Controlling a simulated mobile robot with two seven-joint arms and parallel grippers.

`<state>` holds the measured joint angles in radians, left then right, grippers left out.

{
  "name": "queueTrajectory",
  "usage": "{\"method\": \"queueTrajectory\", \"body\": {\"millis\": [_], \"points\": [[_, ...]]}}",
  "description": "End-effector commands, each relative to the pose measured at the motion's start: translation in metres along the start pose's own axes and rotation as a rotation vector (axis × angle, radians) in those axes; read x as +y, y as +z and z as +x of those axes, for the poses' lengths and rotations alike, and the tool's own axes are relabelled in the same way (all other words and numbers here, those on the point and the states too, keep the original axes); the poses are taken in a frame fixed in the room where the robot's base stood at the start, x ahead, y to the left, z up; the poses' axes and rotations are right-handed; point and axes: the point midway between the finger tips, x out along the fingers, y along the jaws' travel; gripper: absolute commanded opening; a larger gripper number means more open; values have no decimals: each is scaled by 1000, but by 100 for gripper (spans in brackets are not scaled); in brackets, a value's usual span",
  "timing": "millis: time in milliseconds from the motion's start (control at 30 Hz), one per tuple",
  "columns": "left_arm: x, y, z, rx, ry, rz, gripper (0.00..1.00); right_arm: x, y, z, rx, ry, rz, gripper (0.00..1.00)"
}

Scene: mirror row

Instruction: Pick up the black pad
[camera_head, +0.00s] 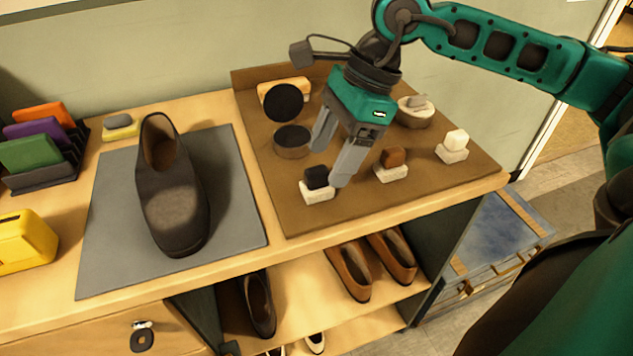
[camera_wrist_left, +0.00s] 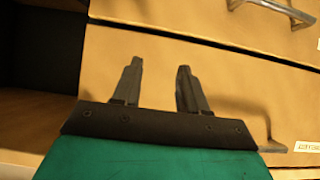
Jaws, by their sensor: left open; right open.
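The black pad (camera_head: 316,177) sits on a small white block (camera_head: 317,193) near the front of the brown board (camera_head: 290,217). My right gripper (camera_head: 328,167) is open, with its fingers pointing down just above and beside the pad; one fingertip is at the pad's right. I cannot tell whether the finger touches the pad. In the left wrist view my left gripper (camera_wrist_left: 157,72) is open and empty in front of wooden drawer fronts. It does not show in the head view.
A brown pad (camera_head: 393,157) and a white pad (camera_head: 456,140) on white blocks stand to the right. A round black tin (camera_head: 293,140) is behind. A dark shoe (camera_head: 172,190) stands on a grey mat (camera_head: 110,255) at left. More shoes (camera_head: 352,270) lie on the shelf below.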

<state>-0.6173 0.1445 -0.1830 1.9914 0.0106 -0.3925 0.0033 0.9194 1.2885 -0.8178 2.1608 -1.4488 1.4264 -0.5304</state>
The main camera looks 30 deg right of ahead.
Motion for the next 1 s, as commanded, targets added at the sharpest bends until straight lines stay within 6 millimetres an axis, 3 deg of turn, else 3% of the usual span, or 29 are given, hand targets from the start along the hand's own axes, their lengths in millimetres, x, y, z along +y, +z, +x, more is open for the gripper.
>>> {"method": "queueTrajectory", "body": {"millis": [400,700,1000], "points": [[0,-4,1,9,2,2,43,-6,-5,50,-2,3,-1,70],[1,-4,2,7,3,3,43,-6,-6,54,-1,0,0,70],[1,-2,2,4,4,3,43,-6,-6,54,-1,0,0,42]]}}
